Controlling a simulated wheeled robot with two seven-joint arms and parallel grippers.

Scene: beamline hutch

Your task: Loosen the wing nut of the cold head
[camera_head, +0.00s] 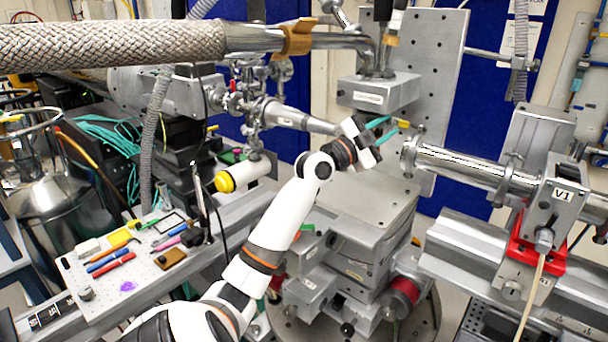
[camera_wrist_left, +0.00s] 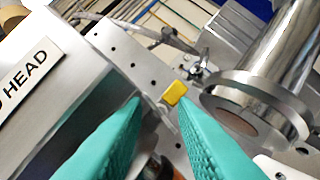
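The cold head is a grey metal block (camera_head: 372,94) with a white label; in the left wrist view its labelled face (camera_wrist_left: 30,85) reads "HEAD" and fills the left side. A small yellow piece (camera_head: 403,123), which looks like the wing nut, sits below and right of the block; it also shows in the left wrist view (camera_wrist_left: 175,92). Its exact shape is too small to tell. My left gripper (camera_head: 392,125) has its teal fingers apart in the left wrist view (camera_wrist_left: 160,98), with nothing held. The yellow piece appears just beyond the fingertips, near the right one. My right gripper is out of view.
A shiny flanged pipe (camera_head: 465,166) lies close right of the gripper; its flange (camera_wrist_left: 258,105) is near in the wrist view. A perforated plate (camera_head: 437,62) stands behind. A braided hose (camera_head: 110,45) crosses above. A tool board (camera_head: 130,265) stands left.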

